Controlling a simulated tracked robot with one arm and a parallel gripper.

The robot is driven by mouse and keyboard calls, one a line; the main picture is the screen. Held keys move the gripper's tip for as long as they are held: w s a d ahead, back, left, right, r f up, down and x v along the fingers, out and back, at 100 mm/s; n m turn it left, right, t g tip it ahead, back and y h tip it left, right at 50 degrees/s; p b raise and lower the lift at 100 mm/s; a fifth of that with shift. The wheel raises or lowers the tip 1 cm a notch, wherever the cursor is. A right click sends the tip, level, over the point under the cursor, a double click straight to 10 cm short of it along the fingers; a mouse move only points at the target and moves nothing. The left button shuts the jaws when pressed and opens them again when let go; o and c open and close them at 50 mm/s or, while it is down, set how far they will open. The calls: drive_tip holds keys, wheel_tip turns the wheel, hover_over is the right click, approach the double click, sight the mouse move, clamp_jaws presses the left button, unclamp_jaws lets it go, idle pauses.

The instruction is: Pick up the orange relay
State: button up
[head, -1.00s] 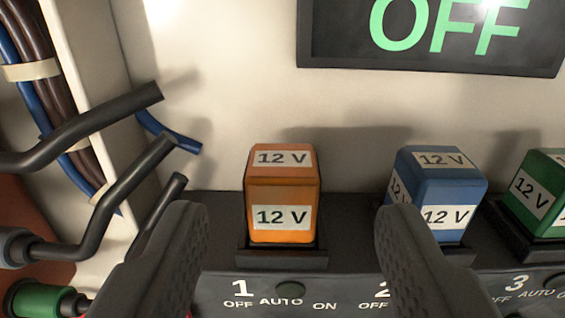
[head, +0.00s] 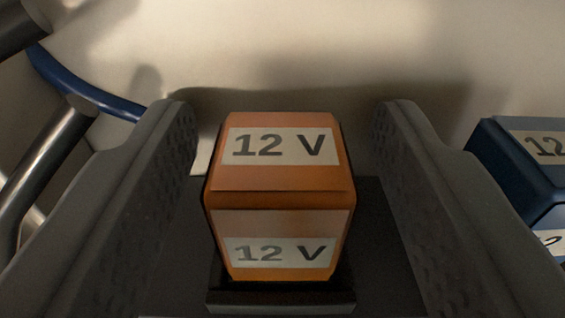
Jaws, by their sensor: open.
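The orange relay (head: 281,200) is a block with "12 V" labels on its top and front faces. It sits upright in a black socket (head: 281,300) near the middle of the head view. My gripper (head: 285,115) is open, with one dark textured finger on each side of the relay. A gap shows between the relay and each finger, wider on the right. The fingers do not appear to touch it.
A blue relay (head: 520,175) stands to the right, just beyond my right finger. A blue cable (head: 85,90) and a grey metal rod (head: 50,165) are close to my left finger. A pale wall (head: 300,50) rises behind.

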drive_tip(key=c, duration=1.1)
drive_tip(key=shift+o, duration=0.2)
drive_tip(key=shift+r, duration=0.25)
drive_tip(key=shift+s+r, duration=0.1)
drive_tip(key=shift+r, duration=0.3)
